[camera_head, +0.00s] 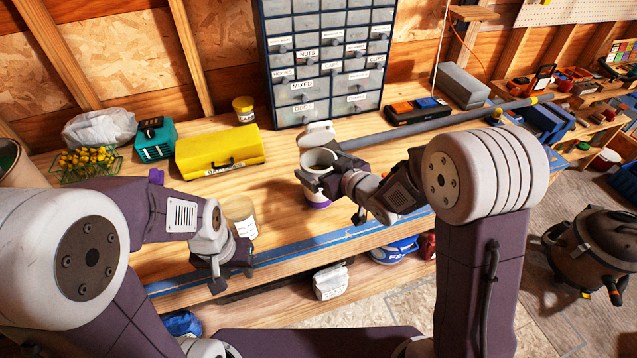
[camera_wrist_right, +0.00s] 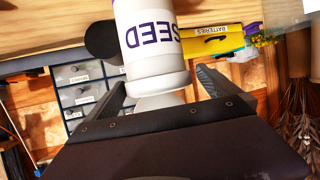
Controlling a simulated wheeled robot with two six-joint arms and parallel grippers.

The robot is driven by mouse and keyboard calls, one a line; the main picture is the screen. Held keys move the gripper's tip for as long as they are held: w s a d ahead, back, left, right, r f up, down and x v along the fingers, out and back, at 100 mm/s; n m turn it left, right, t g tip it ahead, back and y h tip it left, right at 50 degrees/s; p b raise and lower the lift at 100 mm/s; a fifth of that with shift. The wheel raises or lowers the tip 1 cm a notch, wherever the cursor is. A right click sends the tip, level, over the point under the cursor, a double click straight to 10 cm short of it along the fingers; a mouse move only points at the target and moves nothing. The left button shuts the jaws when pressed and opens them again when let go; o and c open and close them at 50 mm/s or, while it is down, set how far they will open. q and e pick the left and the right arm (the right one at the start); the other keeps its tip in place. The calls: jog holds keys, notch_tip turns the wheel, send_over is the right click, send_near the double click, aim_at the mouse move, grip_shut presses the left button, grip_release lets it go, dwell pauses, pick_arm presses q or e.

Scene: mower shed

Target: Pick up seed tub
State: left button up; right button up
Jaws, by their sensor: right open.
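The seed tub (camera_head: 318,158) is white with a purple band and stands on the workbench, partly hidden by my right gripper. In the right wrist view the tub (camera_wrist_right: 150,62) appears upside down with purple SEED lettering. My right gripper (camera_head: 335,198) is open at the tub. In its wrist view the two fingers (camera_wrist_right: 160,92) lie on either side of the tub's narrower white end, with gaps showing. My left gripper (camera_head: 232,278) hangs at the bench's front edge, its fingers apart and empty.
A yellow BATTERIES box (camera_head: 220,150) and teal device (camera_head: 154,140) lie further back. A drawer cabinet (camera_head: 325,65) stands behind the tub. A grey pipe (camera_head: 430,123) runs right of it.

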aim_at(311, 159)
jog(key=p+x, duration=0.1)
jog(key=x, duration=0.4)
jog(key=shift+w+d+f, duration=0.1)
jog(key=shift+w+f, duration=0.05)
jog(key=shift+w, duration=0.05)
jog(key=shift+s, duration=0.15)
jog(key=c, duration=2.1)
jog(key=shift+c, duration=0.2)
